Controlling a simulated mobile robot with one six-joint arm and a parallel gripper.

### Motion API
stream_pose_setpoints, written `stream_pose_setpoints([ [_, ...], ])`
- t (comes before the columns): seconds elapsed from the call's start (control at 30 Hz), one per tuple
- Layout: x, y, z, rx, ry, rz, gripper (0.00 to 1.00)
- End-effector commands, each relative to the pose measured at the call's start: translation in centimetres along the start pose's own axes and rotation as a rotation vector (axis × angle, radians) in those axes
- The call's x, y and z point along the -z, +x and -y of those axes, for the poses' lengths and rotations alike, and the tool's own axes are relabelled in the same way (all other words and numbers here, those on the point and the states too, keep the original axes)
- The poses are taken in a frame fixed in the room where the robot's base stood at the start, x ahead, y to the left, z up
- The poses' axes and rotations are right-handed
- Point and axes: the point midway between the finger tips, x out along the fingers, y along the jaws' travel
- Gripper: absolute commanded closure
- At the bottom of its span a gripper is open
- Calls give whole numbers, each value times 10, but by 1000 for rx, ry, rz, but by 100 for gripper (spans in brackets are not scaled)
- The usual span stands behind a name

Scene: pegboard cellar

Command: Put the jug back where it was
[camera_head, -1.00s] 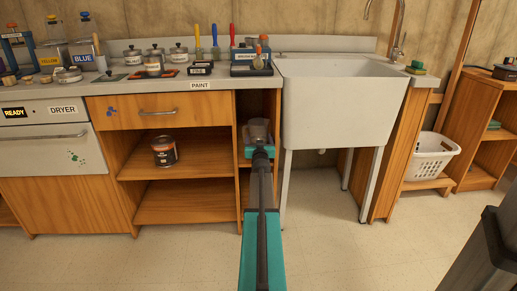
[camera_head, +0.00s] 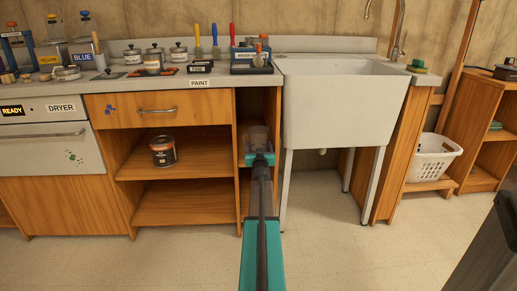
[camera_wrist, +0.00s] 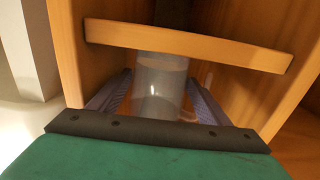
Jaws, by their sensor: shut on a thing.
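My gripper (camera_head: 259,138) reaches into the narrow open compartment (camera_head: 273,105) between the drawer cabinet and the sink. In the wrist view, my gripper (camera_wrist: 160,103) has its two grey fingers on either side of a clear, pale jug (camera_wrist: 160,88) and is shut on it. A wooden shelf edge (camera_wrist: 190,46) crosses the picture and hides one end of the jug. In the head view, the jug is largely hidden by my gripper. I cannot tell whether the jug touches the shelf.
A white sink (camera_head: 342,105) on legs stands just right of the compartment. A dark can (camera_head: 163,151) sits on the wider shelf to the left. Jars and tools crowd the countertop (camera_head: 115,82). A white basket (camera_head: 433,158) is at the right. The floor in front is clear.

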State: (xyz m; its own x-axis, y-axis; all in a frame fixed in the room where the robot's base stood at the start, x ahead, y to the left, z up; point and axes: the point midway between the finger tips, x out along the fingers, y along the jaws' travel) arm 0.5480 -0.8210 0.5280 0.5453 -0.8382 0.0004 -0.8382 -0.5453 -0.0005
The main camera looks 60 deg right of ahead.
Motion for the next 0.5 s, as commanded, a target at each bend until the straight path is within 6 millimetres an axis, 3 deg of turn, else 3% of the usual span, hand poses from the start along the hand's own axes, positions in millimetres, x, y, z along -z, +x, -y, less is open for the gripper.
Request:
stream_pose_setpoints([
  [0.33, -5, 0, 0, 0, 0, -2, 61],
  [0.37, -5, 0, 0, 0, -1, 0, 24],
  [0.43, -5, 0, 0, 0, -1, 0, 12],
  [0.5, -5, 0, 0, -1, -1, 0, 9],
])
